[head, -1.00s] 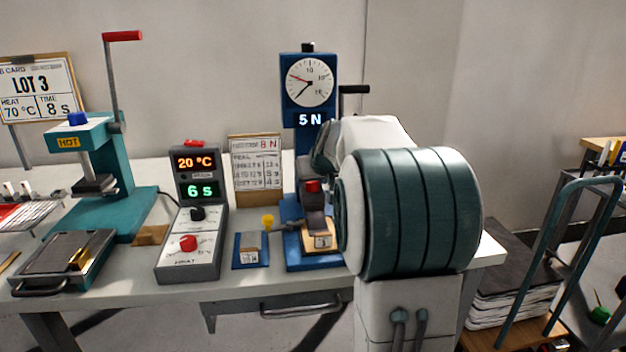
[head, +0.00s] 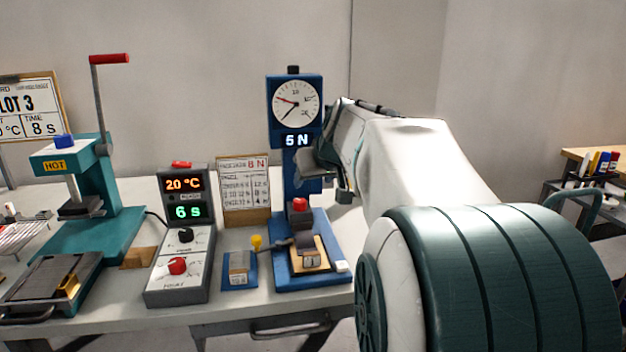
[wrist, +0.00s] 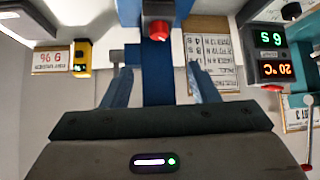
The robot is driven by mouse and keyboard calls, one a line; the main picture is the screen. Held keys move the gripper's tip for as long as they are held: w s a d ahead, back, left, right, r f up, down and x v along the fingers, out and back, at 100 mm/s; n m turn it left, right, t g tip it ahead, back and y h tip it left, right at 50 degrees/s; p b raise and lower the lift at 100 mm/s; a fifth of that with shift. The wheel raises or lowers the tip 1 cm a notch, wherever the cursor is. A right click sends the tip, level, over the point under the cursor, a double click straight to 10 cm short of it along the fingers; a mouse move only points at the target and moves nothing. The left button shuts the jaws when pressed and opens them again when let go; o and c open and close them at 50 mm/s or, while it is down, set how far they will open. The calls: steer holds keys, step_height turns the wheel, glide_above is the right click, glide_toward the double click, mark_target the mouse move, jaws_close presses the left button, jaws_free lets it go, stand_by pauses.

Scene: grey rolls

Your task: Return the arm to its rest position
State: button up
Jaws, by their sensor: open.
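My arm reaches in from the lower right in the head view, with its large teal-banded link in front. My gripper shows in the wrist view (wrist: 159,68) with its two blue-grey fingers wide apart and nothing between them. In the head view the gripper end is beside the column of the blue force tester (head: 295,100), whose display reads 5 N. Its fingers are not clear there, and I cannot tell if it touches the column.
A grey control box (head: 182,235) reads 20 °C and 6 s. A teal hot press (head: 100,220) stands to its left, with a raised red-tipped lever. A small blue block holder (head: 240,271) sits on the table (head: 215,310) near the tester.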

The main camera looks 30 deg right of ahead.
stand_by(0.3)
steer(key=s+a+g+p, duration=0.3)
steer(key=s+a+p, duration=0.5)
steer(key=s+p, duration=0.2)
steer(key=s+a+n+g+y+p, duration=0.1)
steer(key=s+a+g+p, duration=0.2)
steer(key=s+a+p, duration=0.5)
steer(key=s+p, duration=0.1)
steer(key=s, duration=0.4)
steer(key=shift+s+a+p, duration=0.3)
steer(key=shift+a+p, duration=0.05)
